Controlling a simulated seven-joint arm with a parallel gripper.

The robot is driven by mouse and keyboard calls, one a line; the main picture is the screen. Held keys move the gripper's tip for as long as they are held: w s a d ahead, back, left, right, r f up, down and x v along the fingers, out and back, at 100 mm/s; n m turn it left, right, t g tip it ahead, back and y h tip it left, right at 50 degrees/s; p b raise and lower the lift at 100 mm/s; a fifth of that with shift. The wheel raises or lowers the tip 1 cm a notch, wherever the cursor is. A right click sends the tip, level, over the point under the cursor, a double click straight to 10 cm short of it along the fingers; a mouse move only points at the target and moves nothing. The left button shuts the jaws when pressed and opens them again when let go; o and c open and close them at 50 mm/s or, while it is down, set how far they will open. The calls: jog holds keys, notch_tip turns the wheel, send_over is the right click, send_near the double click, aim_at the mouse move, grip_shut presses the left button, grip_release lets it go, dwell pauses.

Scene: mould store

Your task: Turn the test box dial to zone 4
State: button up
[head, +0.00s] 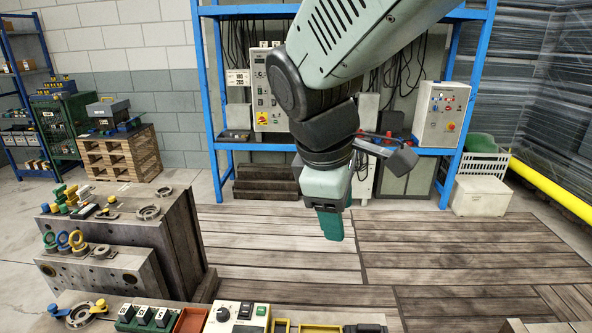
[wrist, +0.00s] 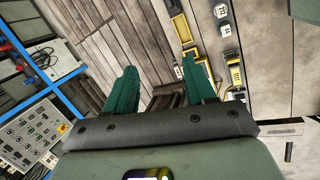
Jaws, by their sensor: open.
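The test box (head: 238,318) is a pale box at the bottom edge of the head view, partly cut off by the frame. Its black round dial (head: 223,314) sits on the left of its top, with small green buttons to the right. The zone the dial points to is too small to read. My gripper (head: 332,222) hangs fingers down above and beyond the test box, apart from it, over the wooden floor. In the wrist view my gripper (wrist: 160,72) shows two green fingers spread apart with nothing between them. I cannot surely pick out the dial there.
An orange tray (head: 190,321) and a green switch box (head: 143,318) stand left of the test box. A steel mould block (head: 120,228) rises behind them at left. A blue rack (head: 209,90) with control panels stands at the back. The wooden floor (head: 430,240) at right is clear.

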jog(key=w+a+f+n, duration=0.4)
jog(key=a+f+n, duration=0.2)
jog(key=n+g+y, duration=0.2)
jog(key=n+g, duration=0.1)
jog(key=n, duration=1.2)
send_near(222, 312)
notch_tip(222, 312, down, 8)
jog(key=shift+d+f, duration=0.1)
grip_shut()
